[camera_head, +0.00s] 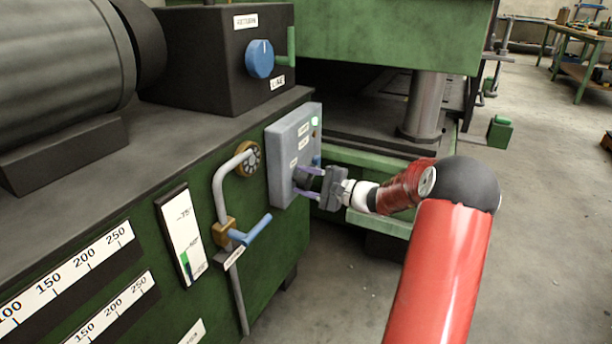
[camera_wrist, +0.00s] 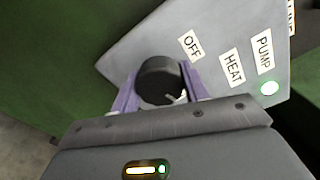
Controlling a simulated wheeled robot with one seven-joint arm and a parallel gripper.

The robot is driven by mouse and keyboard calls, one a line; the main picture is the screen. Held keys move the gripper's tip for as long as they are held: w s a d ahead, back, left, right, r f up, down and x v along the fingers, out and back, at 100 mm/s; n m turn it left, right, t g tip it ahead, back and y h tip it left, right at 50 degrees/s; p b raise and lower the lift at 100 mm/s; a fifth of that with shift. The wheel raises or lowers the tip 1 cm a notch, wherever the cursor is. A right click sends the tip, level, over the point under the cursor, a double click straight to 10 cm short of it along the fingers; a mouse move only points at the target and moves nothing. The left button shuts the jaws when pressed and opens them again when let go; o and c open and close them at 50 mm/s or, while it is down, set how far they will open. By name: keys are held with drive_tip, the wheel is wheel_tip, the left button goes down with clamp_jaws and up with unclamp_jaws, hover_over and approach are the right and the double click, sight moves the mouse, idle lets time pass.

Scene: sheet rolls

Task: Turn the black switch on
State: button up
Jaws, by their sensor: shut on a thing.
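The black switch (camera_wrist: 157,76) is a round knob on the grey control panel (camera_wrist: 130,55). In the wrist view it sits between the two purple fingers of my gripper (camera_wrist: 159,88), which are shut on its sides. A white mark shows on the knob's lower right part. Labels OFF, HEAT and PUMP are on the panel to the right of the knob, and a green lamp (camera_wrist: 269,88) glows beside PUMP. In the head view my gripper (camera_head: 304,183) is against the lower part of the panel (camera_head: 281,150), and the knob is mostly hidden by the fingers.
A bent grey pipe with a blue-handled valve (camera_head: 257,230) stands left of the panel. A blue knob (camera_head: 260,58) and a green lever are on the black box above. A green machine frame (camera_head: 390,35) stands behind my arm.

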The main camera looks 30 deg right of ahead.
drive_tip(key=shift+m+p, duration=0.95)
drive_tip(key=shift+m, duration=0.45)
drive_tip(key=o, duration=1)
drive_tip(key=v, duration=0.7)
drive_tip(key=shift+s+d, duration=0.25)
drive_tip(key=shift+s, duration=0.05)
drive_tip(key=shift+a, duration=0.1)
